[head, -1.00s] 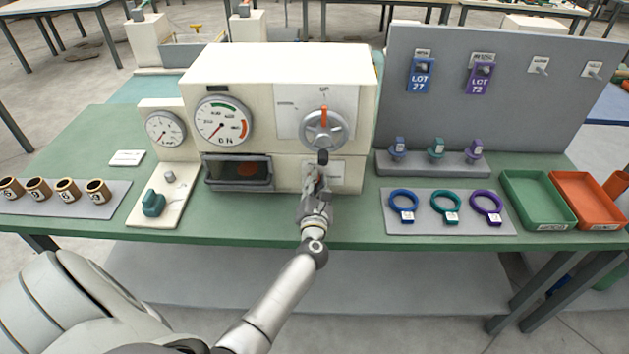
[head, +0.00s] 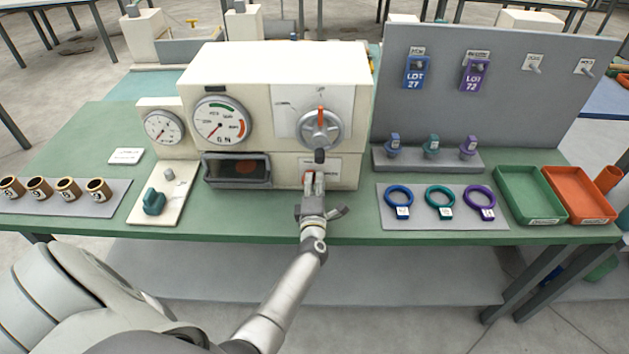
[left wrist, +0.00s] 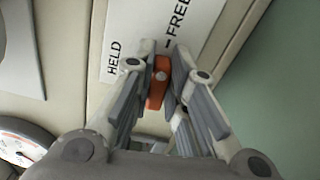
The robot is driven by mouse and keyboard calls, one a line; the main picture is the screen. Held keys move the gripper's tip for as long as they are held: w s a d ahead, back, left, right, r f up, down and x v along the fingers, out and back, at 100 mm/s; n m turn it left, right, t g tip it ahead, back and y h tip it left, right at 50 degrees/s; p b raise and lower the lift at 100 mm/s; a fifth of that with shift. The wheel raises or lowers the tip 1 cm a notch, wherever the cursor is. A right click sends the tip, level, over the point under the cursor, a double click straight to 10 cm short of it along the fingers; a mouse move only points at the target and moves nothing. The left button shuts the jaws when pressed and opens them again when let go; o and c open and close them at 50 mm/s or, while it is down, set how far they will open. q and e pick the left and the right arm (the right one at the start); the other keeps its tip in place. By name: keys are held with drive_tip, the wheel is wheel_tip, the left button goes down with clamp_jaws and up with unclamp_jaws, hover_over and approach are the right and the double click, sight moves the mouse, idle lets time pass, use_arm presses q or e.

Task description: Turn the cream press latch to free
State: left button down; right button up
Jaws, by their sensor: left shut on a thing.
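The cream press (head: 272,75) stands in the middle of the green bench. Its latch is a small orange-red lever (left wrist: 158,82) on the lower right front, beside a white label (left wrist: 150,30) marked HELD and FREE. My left gripper (head: 314,178) reaches the latch from the front. In the left wrist view my left gripper (left wrist: 160,85) is shut on the lever, with a finger on each side. The lever's end points toward the label, near the FREE dash; its exact setting is hard to tell. My right gripper is out of view.
A handwheel (head: 320,130) with a dark knob sits just above the latch. A dark-windowed chamber (head: 215,172) is left of it. A grey mat with coloured rings (head: 399,198), green tray (head: 505,182) and orange tray (head: 560,184) lie to the right.

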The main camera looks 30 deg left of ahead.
use_arm(q)
drive_tip(key=shift+f+m, duration=0.1)
drive_tip(key=shift+m, duration=0.5)
drive_tip(key=c, duration=1.4)
unclamp_jaws()
drive_tip(key=shift+c, duration=0.2)
drive_tip(key=v, duration=0.7)
drive_tip(key=shift+s+d, duration=0.15)
drive_tip(key=shift+s, duration=0.15)
